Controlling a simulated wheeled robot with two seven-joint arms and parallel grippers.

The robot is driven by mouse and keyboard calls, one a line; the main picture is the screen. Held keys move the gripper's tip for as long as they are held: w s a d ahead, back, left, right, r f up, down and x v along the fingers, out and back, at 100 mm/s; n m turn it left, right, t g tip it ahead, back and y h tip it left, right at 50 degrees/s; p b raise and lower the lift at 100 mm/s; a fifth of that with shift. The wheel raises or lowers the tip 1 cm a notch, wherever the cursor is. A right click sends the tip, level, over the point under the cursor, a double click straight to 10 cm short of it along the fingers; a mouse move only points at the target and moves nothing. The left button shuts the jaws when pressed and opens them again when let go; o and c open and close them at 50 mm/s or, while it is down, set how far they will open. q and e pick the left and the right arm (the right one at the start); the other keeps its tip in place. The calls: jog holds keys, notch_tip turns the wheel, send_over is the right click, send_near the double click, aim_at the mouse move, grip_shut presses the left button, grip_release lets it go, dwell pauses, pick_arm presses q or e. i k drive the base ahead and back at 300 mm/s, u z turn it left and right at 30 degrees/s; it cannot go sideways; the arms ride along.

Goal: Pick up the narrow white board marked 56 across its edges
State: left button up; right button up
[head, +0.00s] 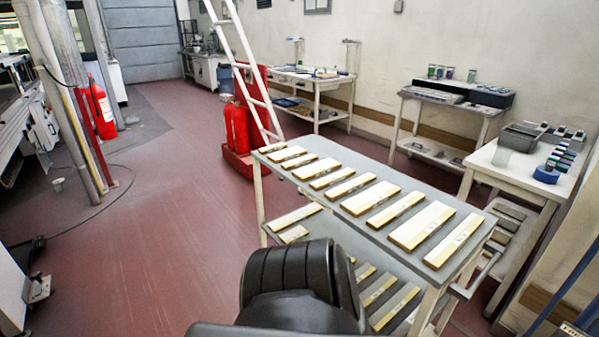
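Several pale boards with yellowish edges lie in a row across the grey top of a white trolley (330,210). They alternate between wide and narrow. The narrow ones carry small dark marks, too small to read, so I cannot tell which is the board marked 56. Narrow boards include the nearest one (453,241), one further back (395,209) and another beyond that (350,187). A wide board (421,226) lies beside the nearest narrow one. More boards (378,290) lie on the lower shelf, partly hidden by a black part of my arm. Neither gripper shows.
A white bench (535,180) with a grey bin (519,137) stands right of the trolley. Behind are a table with a black device (491,96) and another workbench (310,80). Red extinguishers (237,128) and a white ladder (250,70) stand beyond the trolley. Red floor (150,240) is open at left.

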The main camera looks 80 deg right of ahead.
aim_at(358, 205)
jog(key=z, duration=3.35)
